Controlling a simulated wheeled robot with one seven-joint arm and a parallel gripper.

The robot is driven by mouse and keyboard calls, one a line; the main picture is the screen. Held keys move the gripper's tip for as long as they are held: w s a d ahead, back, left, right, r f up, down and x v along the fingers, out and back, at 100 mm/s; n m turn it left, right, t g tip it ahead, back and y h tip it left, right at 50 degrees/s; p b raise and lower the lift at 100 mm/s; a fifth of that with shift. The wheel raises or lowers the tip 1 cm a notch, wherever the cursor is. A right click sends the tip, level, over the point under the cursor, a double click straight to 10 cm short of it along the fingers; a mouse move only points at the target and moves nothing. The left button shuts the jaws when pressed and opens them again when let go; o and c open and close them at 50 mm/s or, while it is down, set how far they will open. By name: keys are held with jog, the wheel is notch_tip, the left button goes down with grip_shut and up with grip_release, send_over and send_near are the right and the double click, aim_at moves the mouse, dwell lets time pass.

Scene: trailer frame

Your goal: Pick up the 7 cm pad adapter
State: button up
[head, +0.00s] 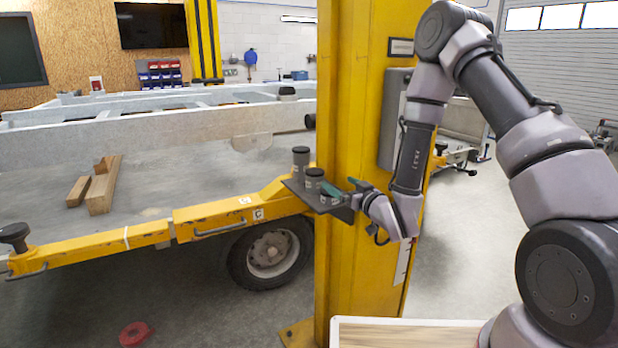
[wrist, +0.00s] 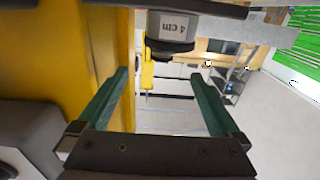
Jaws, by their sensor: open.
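Grey adapters with dark tops stand on a dark shelf (head: 296,190) fixed to the yellow post. The rear adapter (head: 301,160) stands taller in the head view than the front adapter (head: 315,180). I cannot read their labels there, so I cannot tell which is the 7 cm pad adapter. My gripper (head: 343,188) is at the shelf's right side, with green fingers apart. In the wrist view my gripper (wrist: 158,75) is open and empty. An adapter marked "4 cm" (wrist: 176,27) appears upside down beyond the fingertips, touching neither finger.
The yellow post (head: 345,110) stands close beside my gripper. A yellow lift arm (head: 215,215) runs left from it below the trailer frame (head: 150,140), with a wheel (head: 268,255) underneath. Wood blocks (head: 101,190) lie to the left. A red ring (head: 134,334) lies on the floor.

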aim_at(320, 174)
jog(key=x, duration=0.6)
jog(key=shift+a+f, duration=0.1)
jog(key=shift+a, duration=0.2)
jog(key=x, duration=0.4)
jog(key=shift+a+f, duration=0.2)
jog(key=shift+a, duration=0.1)
jog(key=shift+w+a, duration=0.25)
jog(key=shift+w, duration=0.15)
grip_shut()
